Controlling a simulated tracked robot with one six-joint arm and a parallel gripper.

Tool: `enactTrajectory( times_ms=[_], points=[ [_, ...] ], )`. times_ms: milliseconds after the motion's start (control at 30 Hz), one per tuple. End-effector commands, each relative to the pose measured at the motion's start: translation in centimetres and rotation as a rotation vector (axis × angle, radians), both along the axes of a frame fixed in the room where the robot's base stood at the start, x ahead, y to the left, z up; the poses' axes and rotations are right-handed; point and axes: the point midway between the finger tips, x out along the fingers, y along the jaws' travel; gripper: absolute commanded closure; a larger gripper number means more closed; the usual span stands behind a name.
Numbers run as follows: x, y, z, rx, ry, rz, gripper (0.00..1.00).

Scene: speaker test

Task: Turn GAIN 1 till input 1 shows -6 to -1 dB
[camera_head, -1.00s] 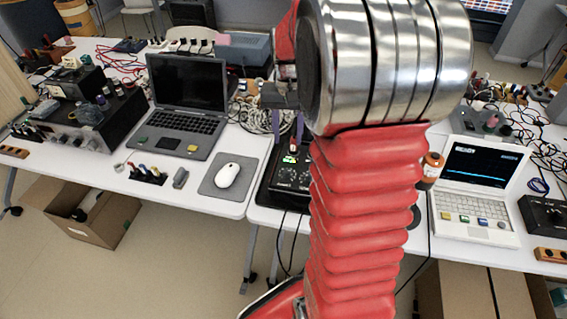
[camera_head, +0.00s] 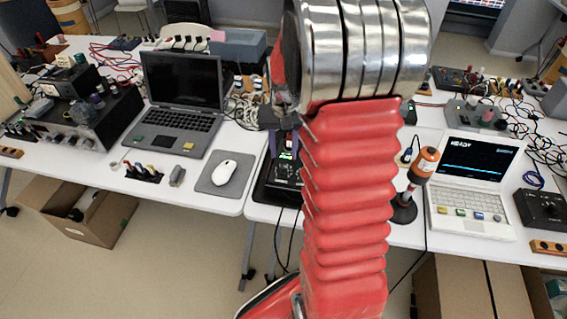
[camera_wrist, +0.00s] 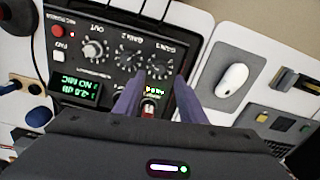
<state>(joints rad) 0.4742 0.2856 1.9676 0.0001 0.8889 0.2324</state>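The black audio box (camera_wrist: 75,75) fills the upper left of the wrist view, upside down. It has the GAIN 1 knob (camera_wrist: 160,66), the GAIN 2 knob (camera_wrist: 128,57), the OUT knob (camera_wrist: 93,50) and a lit green display (camera_wrist: 75,91). The display's figures are too small to read surely. My gripper (camera_wrist: 159,80) is open, its two purple fingers apart, with GAIN 1 just beyond and between the tips; I cannot tell any contact. A red plug (camera_wrist: 148,108) shows between the fingers. In the head view my arm hides much of the box (camera_head: 283,178).
A mouse (camera_head: 224,171) and the dark laptop (camera_head: 180,115) are left of the box. Cables run off the table's front edge.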

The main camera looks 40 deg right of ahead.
Motion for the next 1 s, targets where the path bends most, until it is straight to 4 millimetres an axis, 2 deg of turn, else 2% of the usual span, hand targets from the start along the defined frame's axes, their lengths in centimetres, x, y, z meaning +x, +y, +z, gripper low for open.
enactTrajectory(
  times_ms=[200,400,800,1000],
  points=[
    [-0.1,0.0,-3.4,0.001,0.003,0.0,0.63],
    [0.0,0.0,-5.6,0.001,0.002,0.0,0.63],
    [0.0,0.0,-6.2,-0.001,-0.001,-0.001,0.63],
    [0.0,0.0,-6.1,-0.001,-0.001,-0.001,0.77]
  ],
)
